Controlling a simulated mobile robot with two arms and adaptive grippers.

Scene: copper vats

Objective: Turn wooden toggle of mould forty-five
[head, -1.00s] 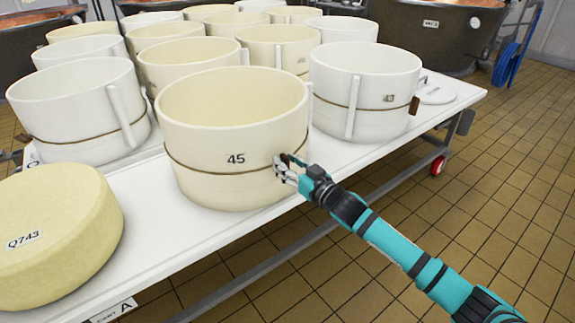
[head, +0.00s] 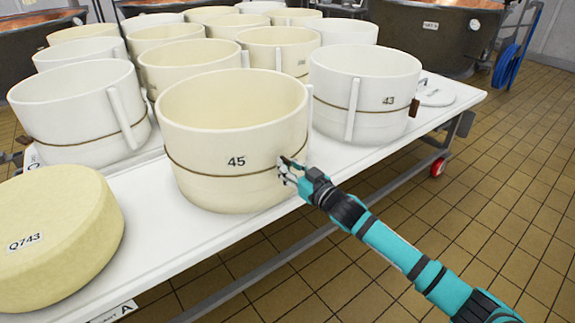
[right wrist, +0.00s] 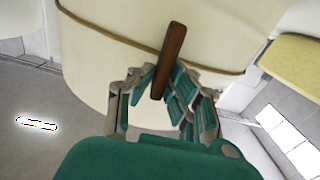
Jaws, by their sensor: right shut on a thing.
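Mould forty-five (head: 215,135) is a cream, open-topped round mould at the front edge of the white table, with "45" on its side. A thin brown cord (right wrist: 105,38) runs around it. The wooden toggle (right wrist: 173,48) is a dark brown stick that lies across the cord, slightly tilted in the right wrist view. My right gripper (head: 287,170) is at the right side of the mould, shut on the toggle; its fingers (right wrist: 160,88) are on both sides of the toggle's near end. In the head view the fingers mostly hide the toggle. My left gripper is out of view.
A cheese wheel (head: 55,240) marked Q743 lies at the front left of the white table (head: 160,240). Mould 43 (head: 385,85) stands close behind on the right, and several other moulds fill the back. The tiled floor (head: 460,220) on the right is clear.

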